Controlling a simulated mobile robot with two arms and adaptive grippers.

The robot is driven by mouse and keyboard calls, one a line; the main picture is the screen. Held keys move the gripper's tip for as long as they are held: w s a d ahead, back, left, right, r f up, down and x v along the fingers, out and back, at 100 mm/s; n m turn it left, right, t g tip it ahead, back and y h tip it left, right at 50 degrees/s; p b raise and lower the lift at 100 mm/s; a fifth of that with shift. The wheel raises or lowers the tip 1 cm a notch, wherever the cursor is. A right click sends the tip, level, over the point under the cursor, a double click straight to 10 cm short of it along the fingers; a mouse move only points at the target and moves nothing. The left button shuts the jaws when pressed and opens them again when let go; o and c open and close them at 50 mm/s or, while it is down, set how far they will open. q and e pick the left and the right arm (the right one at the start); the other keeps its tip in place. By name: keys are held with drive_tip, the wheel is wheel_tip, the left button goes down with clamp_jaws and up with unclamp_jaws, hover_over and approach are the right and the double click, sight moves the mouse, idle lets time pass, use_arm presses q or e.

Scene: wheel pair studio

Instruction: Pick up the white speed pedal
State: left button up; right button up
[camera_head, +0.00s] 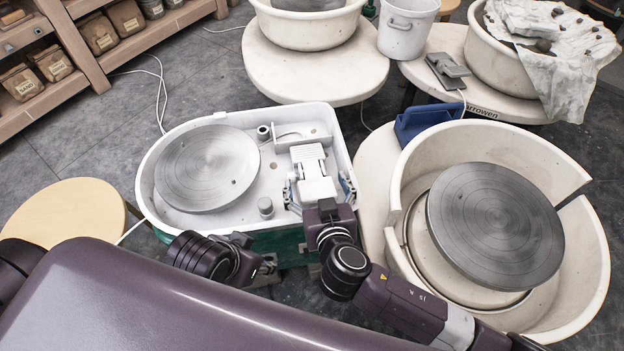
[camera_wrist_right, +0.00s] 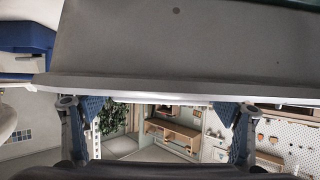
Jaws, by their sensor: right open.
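A white ridged pedal-like piece (camera_head: 308,154) lies in the white basin (camera_head: 150,195) of the left wheel, right of its grey disc. My right gripper (camera_head: 318,183) reaches over the basin's front rim. Its blue-padded fingers are spread to either side of the piece's near end, and I cannot tell whether they touch it. In the right wrist view my right gripper (camera_wrist_right: 163,115) shows its two fingers wide apart, with a broad pale grey surface (camera_wrist_right: 180,50) across the top. My left gripper (camera_head: 257,264) is low in front of the basin, partly hidden.
A grey disc (camera_head: 207,168) and small posts stand in the basin. A second wheel (camera_head: 495,225) with a high cream wall is on the right. A blue holder (camera_head: 428,120) sits behind it. A dark pedal (camera_head: 447,70) lies on a far table. A wooden stool (camera_head: 65,210) stands at left.

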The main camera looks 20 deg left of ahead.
drive_tip(key=shift+w+a+f, duration=0.1)
drive_tip(key=shift+w+a, duration=0.05)
drive_tip(key=shift+w, duration=0.05)
drive_tip(key=shift+c, duration=0.6)
drive_tip(key=c, duration=1.5)
drive_tip(key=shift+c, duration=0.9)
drive_tip(key=shift+r, duration=0.2)
